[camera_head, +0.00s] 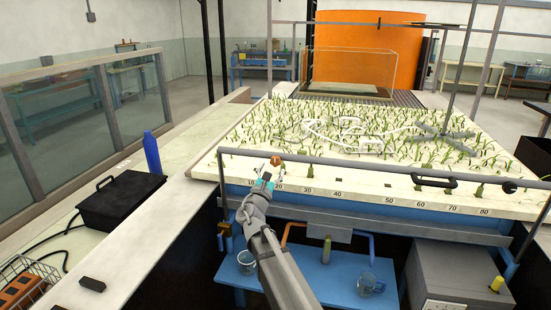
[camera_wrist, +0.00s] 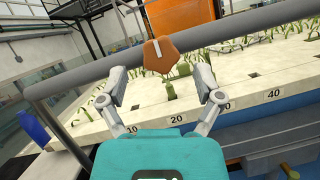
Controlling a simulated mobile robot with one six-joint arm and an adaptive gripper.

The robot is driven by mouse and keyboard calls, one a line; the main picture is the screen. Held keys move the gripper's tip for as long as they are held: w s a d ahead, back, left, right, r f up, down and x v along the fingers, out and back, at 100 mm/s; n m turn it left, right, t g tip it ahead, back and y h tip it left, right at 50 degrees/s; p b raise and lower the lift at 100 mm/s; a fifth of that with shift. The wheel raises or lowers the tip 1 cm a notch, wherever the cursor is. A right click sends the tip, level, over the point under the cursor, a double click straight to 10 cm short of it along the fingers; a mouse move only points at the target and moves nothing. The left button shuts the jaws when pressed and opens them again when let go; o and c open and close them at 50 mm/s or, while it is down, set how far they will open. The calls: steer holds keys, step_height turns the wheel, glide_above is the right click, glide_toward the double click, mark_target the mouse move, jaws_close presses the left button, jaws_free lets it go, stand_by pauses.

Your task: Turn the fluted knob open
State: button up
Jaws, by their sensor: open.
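The fluted knob (camera_wrist: 159,57) is orange-brown with a lobed edge and a pale pointer mark at its top. It sits by the grey rail in the wrist view, and shows small just past my gripper in the head view (camera_head: 276,160). My gripper (camera_wrist: 163,88) is open and empty. Its fingers are spread left and right, with the knob ahead of and between them, slightly high in the picture. I see no contact with the knob. In the head view my gripper (camera_head: 267,174) is at the front left of the planted bed.
A grey rail (camera_head: 370,169) runs along the front of the white bed (camera_head: 330,185), which has numbered marks and many green shoots. A black handle (camera_head: 433,181) is on the rail. A blue bottle (camera_head: 152,153) and a black case (camera_head: 120,199) stand on the left ledge.

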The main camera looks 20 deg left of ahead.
mark_target(275, 163)
steer(key=shift+p+x, duration=0.5)
steer(key=shift+x, duration=1.4)
steer(key=shift+c, duration=0.3)
steer(key=c, duration=1.1)
